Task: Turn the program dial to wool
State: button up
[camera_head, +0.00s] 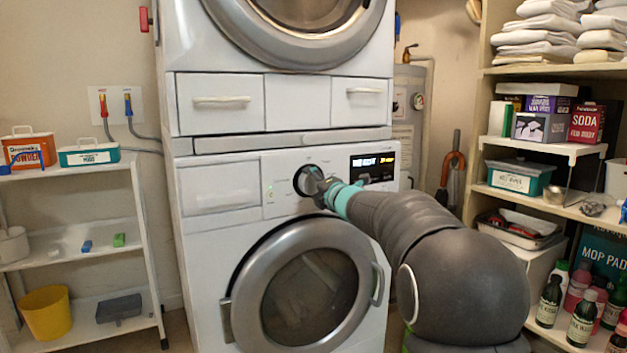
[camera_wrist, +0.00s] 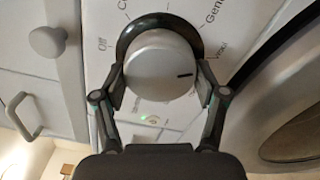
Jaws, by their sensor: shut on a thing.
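The program dial (camera_wrist: 160,62) is a round silver knob with a dark ring around it and a short black mark near its right edge. In the wrist view the mark points roughly right. Printed words circle the dial: "Off" at left, and words starting "C" and "Gent" above. A short blurred word stands at right, and I cannot read it for sure. My gripper (camera_wrist: 161,84) is shut on the dial, one finger on each side. In the head view my gripper (camera_head: 318,186) reaches the dial (camera_head: 303,179) on the lower washer's panel (camera_head: 275,190) and partly hides it.
The washer's round door (camera_head: 243,285) is closed below the panel. A lit display (camera_head: 372,168) is right of the dial. A second machine (camera_head: 180,60) is stacked above. Shelves with towels and bottles stand at right, and a low white shelf (camera_head: 75,237) at left.

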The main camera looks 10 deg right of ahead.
jog(key=shift+m+p, duration=0.4)
jog(key=shift+m, duration=0.5)
jog(key=o, duration=1.2)
jog(key=shift+c, duration=0.2)
jog(key=shift+s, duration=0.1)
jog(key=v, duration=1.1)
jog(key=shift+s, duration=0.35)
jog(key=shift+d+m, duration=0.15)
jog(key=shift+m, duration=0.15)
